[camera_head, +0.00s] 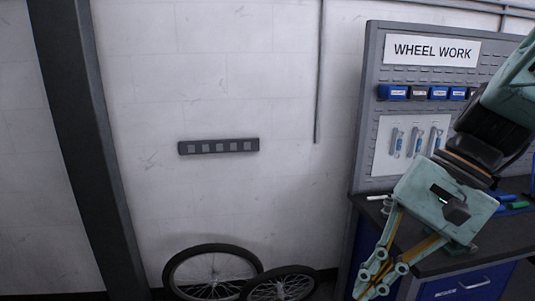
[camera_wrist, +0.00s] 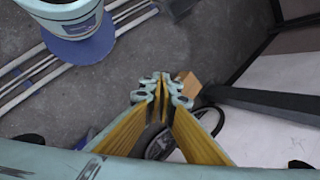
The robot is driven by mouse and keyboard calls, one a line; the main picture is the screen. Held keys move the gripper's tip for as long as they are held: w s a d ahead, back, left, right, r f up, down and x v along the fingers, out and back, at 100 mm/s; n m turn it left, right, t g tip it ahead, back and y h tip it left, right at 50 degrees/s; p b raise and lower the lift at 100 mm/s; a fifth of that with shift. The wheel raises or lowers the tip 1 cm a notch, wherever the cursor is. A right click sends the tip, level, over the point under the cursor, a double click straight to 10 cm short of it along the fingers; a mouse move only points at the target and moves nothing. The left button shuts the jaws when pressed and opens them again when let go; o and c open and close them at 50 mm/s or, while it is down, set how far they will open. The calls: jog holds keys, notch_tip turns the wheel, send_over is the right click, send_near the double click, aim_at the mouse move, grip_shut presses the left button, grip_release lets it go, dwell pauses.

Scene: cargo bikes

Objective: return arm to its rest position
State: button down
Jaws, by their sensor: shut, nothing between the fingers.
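My arm enters from the right edge of the head view, and my gripper (camera_head: 365,287) hangs at its lower end, pointing down in front of the workbench's left end. In the wrist view my gripper (camera_wrist: 161,82) shows its yellow-lined fingers meeting at the tips. It is shut with nothing between the fingers. Below it is grey floor, and part of a dark bicycle wheel (camera_wrist: 213,118) shows beside the fingers.
A workbench (camera_head: 470,290) with a pegboard marked WHEEL WORK (camera_head: 432,52) stands at right, with blue bins and tools. Two wheels (camera_head: 205,275) lean at the wall's foot. A dark pillar (camera_head: 75,120) stands at left. A tan block (camera_wrist: 188,85) shows near the fingertips.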

jog(key=s+d+r+n+t+h, duration=0.1)
jog(key=s+r+n+t+h, duration=0.1)
jog(key=s, duration=0.3)
jog(key=s+d+r+n+t+h, duration=0.2)
jog(key=s+r+n+h, duration=0.1)
jog(key=s, duration=0.3)
jog(key=shift+s+d+r+n+h, duration=0.3)
jog(key=shift+r+n, duration=0.3)
jog(key=shift+r, duration=0.05)
jog(key=shift+d, duration=0.1)
dwell(1.3)
